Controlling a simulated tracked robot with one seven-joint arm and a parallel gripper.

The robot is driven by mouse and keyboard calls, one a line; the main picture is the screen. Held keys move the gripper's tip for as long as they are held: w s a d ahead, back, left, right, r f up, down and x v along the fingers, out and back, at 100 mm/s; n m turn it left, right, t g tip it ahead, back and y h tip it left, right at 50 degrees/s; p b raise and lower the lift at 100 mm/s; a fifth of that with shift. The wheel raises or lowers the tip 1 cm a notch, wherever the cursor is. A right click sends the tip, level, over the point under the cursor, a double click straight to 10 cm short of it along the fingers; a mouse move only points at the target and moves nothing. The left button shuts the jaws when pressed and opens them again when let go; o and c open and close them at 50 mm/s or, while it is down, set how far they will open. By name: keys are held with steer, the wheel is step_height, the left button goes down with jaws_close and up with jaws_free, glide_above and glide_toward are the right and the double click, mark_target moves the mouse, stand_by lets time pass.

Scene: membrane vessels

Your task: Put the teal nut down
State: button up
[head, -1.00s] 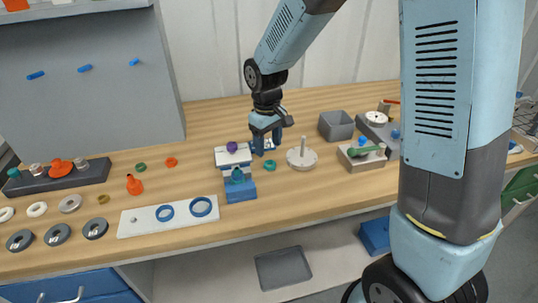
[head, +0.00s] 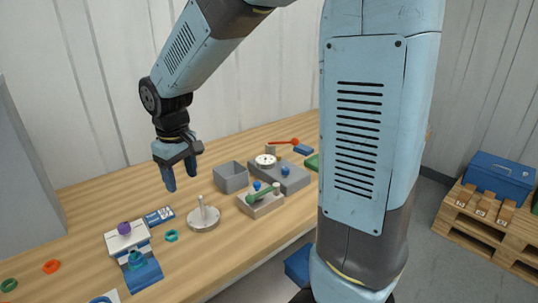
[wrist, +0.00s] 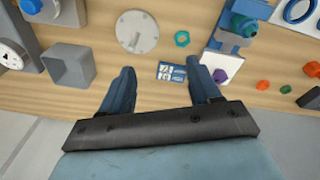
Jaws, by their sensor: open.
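The teal nut (head: 171,236) lies flat on the wooden bench, between the blue and white fixture and the round grey plate with a peg (head: 204,215). It also shows in the wrist view (wrist: 182,38). My gripper (head: 181,179) is open and empty, with its fingers pointing down above the bench, behind the nut. In the wrist view a blue and white card (wrist: 171,71) shows between the spread fingers, and the nut is beyond the fingertips. Nothing touches the nut. Another teal part (head: 135,258) sits on the blue and white fixture.
The fixture (head: 130,238) carries a purple knob at the left. A grey open box (head: 231,177) and a block with a green-handled part (head: 262,200) stand right of the peg plate. Orange and green rings lie at far left. Bare wood lies behind the card.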

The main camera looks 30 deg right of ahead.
steer(key=s+d+r+m+t, duration=0.2)
steer(key=s+d+r, duration=0.3)
steer(key=s+d, duration=0.3)
steer(key=s+d+r+m+t, duration=0.2)
steer(key=s+d+r+m, duration=0.2)
steer(key=s+d, duration=0.4)
steer(key=shift+s+d+r+m, duration=0.25)
steer(key=shift+s+r+m, duration=0.15)
steer(key=shift+s+r, duration=0.25)
steer(key=shift+s+f, duration=0.1)
steer(key=shift+c, duration=0.3)
